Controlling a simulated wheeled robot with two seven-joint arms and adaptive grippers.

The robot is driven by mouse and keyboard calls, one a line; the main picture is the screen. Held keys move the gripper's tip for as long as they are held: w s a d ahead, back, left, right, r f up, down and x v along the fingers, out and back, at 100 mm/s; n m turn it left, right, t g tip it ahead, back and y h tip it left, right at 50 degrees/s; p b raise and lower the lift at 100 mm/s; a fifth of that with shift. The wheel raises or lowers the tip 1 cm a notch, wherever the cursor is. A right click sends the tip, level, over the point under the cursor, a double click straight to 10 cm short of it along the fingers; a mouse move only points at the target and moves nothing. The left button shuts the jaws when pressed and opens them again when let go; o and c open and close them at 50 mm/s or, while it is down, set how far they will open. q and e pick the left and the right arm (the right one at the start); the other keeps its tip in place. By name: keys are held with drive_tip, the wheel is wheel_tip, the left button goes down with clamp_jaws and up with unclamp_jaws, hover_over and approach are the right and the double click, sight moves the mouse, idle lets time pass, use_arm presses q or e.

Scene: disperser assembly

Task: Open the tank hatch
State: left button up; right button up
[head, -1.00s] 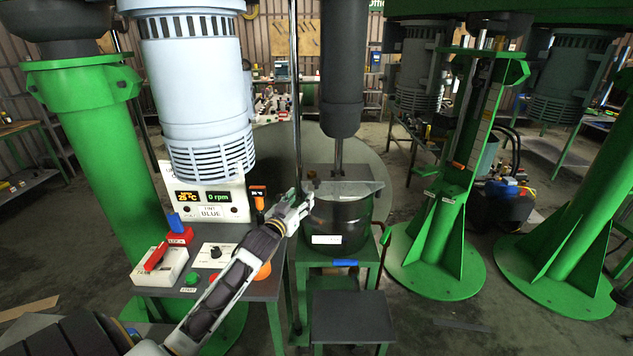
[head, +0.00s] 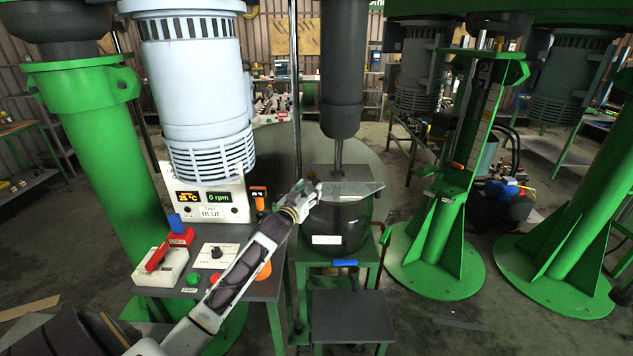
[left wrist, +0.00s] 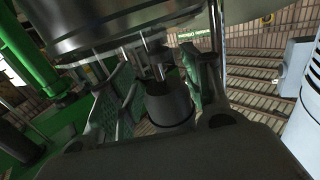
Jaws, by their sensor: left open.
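The dark round tank (head: 340,222) stands on a green stand in the middle of the head view. A grey plate-like cover (head: 352,188) lies on its top; the outline of the hatch itself is not clear. My left gripper (head: 313,188) is at the left edge of the tank top, beside the cover. In the left wrist view its two open fingers (left wrist: 160,85) stand apart, with the tank (left wrist: 130,30) close beyond them. I cannot tell whether they touch the hatch. My right gripper is not in view.
A dark mixer cylinder (head: 342,90) with a thin shaft hangs above the tank. A white motor (head: 198,100) hangs on the left above the control table (head: 262,289). A thin vertical pole (head: 295,100) stands close behind my left gripper. A dark step (head: 352,317) stands in front.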

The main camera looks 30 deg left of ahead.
sight(315, 183)
use_arm(q)
drive_tip(key=shift+w+a+p, duration=0.15)
drive_tip(key=shift+w+a, duration=0.05)
drive_tip(key=shift+w, duration=1)
drive_tip(key=shift+w+a+p, duration=0.1)
drive_tip(key=shift+w+a, duration=0.05)
drive_tip(key=shift+w, duration=1)
drive_tip(key=shift+w+a+p, duration=0.15)
drive_tip(key=shift+w+a, duration=0.05)
drive_tip(key=shift+w, duration=1)
clamp_jaws()
